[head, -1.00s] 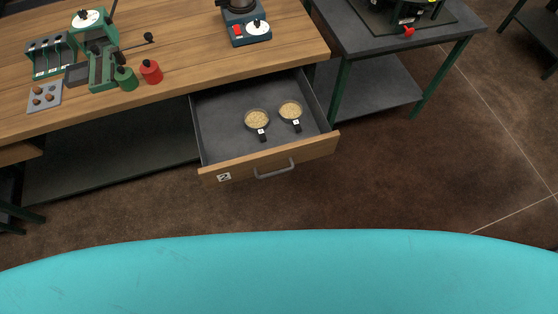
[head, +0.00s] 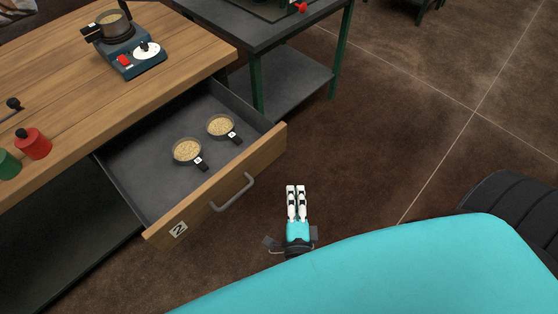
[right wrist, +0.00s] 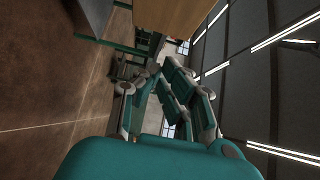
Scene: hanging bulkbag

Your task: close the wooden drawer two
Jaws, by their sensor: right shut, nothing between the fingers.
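The wooden drawer two (head: 218,191) is pulled well out from under the workbench in the head view. Its front bears a "2" label and a grey bar handle (head: 234,192). Two small pans of grain-like pieces (head: 187,150) lie inside on the grey drawer floor. My right gripper (head: 297,188) is to the right of the drawer front in the picture, apart from it, with its white fingers together and empty. In the right wrist view, a wooden surface (right wrist: 165,14) shows at the top; I cannot tell which part it is. My left gripper is in no view.
The wooden workbench (head: 80,95) carries a blue appliance with a pan (head: 130,55) and red and green canisters (head: 33,143). A grey table with green legs (head: 290,75) stands beyond the drawer. Brown floor (head: 400,120) is open to the right.

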